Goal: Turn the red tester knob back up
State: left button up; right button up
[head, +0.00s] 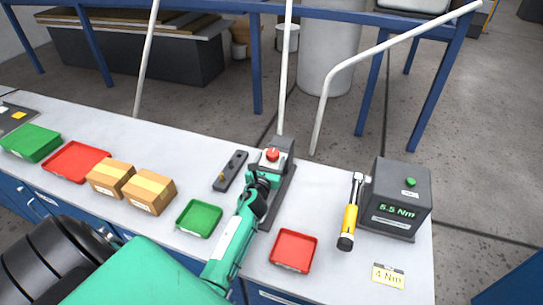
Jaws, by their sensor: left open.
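The red knob (272,154) sits on a white collar at the front of a small dark grey tester (285,145) near the back edge of the bench. My left gripper (266,172) is just in front of and below the knob in the picture, with its jaws open. The fingers are small and partly overlap the tester, so I cannot tell whether they touch the knob. My teal left forearm hides part of the tester's long dark base (281,197). My right gripper is not in view.
A grey box (401,192) reading 5.5 Nm stands right, with a yellow-handled torque wrench (350,219) beside it and a 4 Nm card (388,275) in front. Green tray (199,219), red tray (294,251) and cardboard boxes (149,191) flank my arm. A dark bar (230,171) lies left of the tester.

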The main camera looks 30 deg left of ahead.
pick_arm(q)
jog(key=shift+x, duration=0.95)
